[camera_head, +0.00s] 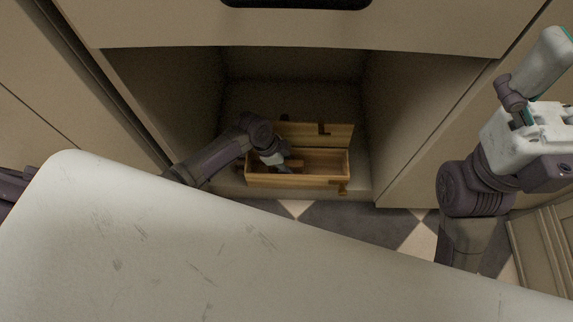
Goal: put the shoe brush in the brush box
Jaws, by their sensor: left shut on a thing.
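The brush box is an open wooden box (298,182) with its lid (335,134) raised at the back. It stands on the floor of a low cabinet compartment. My left gripper (279,164) reaches in from the left and is down at the left part of the box. It is shut on a small brown wooden piece, which looks like the shoe brush (294,164). The brush is at or inside the box opening. The gripper hides much of it, and I cannot tell whether it touches the box bottom. My right arm is folded at the right, its fingers not clear.
The cabinet compartment has side walls close on both sides (415,125) and a drawer front (300,25) above. A pale worn surface (130,240) fills the foreground. A chequered floor (350,220) shows between it and the cabinet.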

